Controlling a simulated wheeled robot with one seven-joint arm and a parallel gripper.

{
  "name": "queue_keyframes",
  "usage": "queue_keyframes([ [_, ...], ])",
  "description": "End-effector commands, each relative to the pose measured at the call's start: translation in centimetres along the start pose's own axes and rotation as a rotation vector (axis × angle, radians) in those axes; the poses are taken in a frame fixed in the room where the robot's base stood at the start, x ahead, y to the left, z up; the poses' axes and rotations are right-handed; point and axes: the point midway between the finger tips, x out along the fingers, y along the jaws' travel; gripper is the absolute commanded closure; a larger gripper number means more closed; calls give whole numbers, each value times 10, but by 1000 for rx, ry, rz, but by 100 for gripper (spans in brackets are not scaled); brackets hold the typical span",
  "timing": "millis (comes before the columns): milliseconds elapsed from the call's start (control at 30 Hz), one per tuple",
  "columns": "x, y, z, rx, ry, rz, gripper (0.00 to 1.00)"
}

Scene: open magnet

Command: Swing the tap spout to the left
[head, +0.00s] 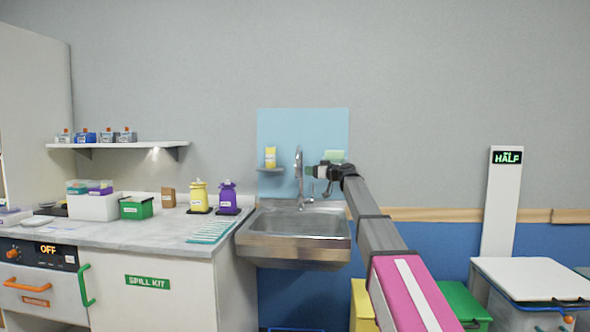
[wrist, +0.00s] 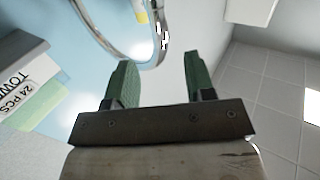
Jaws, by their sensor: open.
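The chrome tap spout (head: 298,168) rises in a tall curve at the back of the sink, in front of a light blue wall panel. In the wrist view the curved spout (wrist: 108,44) crosses the top, with its bend just ahead of and partly between my fingertips. My gripper (head: 310,171) is beside the upper spout on its right in the head view. In the wrist view my gripper (wrist: 158,64) shows two green fingers spread apart with nothing held between them. I cannot tell whether a finger touches the spout.
The steel sink (head: 295,238) lies below. A towel box (wrist: 28,85) is close on the left in the wrist view. Yellow (head: 199,196) and purple (head: 228,198) bottles stand on the counter left of the sink.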

Motion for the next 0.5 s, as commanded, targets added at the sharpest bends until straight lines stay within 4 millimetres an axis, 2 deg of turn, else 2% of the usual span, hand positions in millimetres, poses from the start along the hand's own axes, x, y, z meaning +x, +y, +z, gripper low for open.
queue_keyframes([
  [267, 18, 1, 0, 0, 0, -1, 50],
  [500, 56, 2, 0, 0, -1, -1, 50],
])
